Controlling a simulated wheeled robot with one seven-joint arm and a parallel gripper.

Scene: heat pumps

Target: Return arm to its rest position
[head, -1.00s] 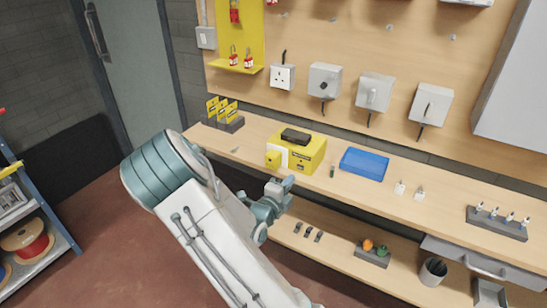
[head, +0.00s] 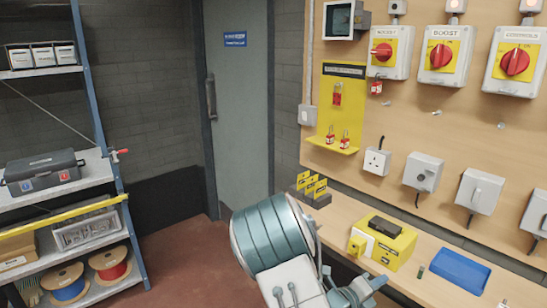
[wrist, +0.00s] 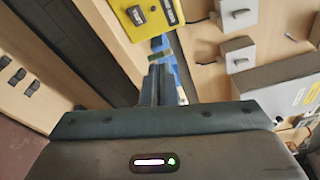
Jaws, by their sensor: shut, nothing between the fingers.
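My arm is folded low at the bottom of the head view, with its large teal and white links (head: 275,240) in front of the workbench. In the wrist view my gripper (wrist: 160,75) points toward the bench, its narrow dark fingers together and empty. A blue tray and a yellow box show beyond the fingertips, with space I cannot judge. In the head view only part of the wrist shows at the bottom edge, below the yellow box (head: 385,243), and the fingers cannot be made out there.
The workbench (head: 345,212) carries the yellow box, a blue tray (head: 460,270) and yellow tags (head: 312,186). Red rotary switches (head: 440,55) are on the board above, a red padlock (head: 376,87) at the leftmost. A shelf rack (head: 100,170) stands left; floor between is clear.

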